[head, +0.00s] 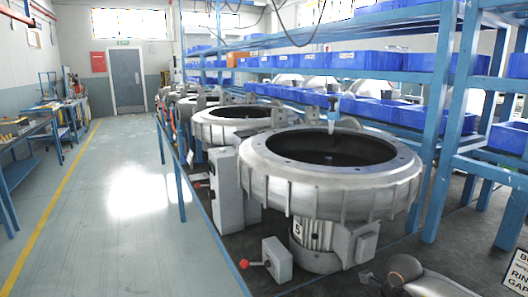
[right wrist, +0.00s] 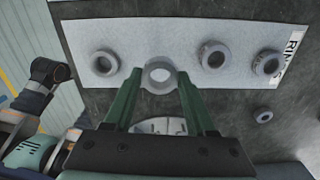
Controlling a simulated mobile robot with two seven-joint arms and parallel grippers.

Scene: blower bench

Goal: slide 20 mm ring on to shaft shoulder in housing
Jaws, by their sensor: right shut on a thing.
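In the right wrist view my right gripper (right wrist: 158,88) has two green fingers, shut on a grey ring (right wrist: 160,66) at their tips. The ring is over the white strip; I cannot tell whether it still touches it. Other grey rings are on the strip: one to the left (right wrist: 104,62) and two to the right (right wrist: 212,54) (right wrist: 267,63). Their sizes cannot be read. In the head view a large round grey housing (head: 275,176) with a dark open top stands at the middle right. My left gripper is not seen.
The white strip (right wrist: 150,40) lies on a dark surface (right wrist: 222,110), with a small loose ring (right wrist: 264,116) off it. More housings (head: 228,128) stand behind. Blue racks with bins (head: 372,62) stand behind on the right. The floor (head: 110,200) at the left is clear.

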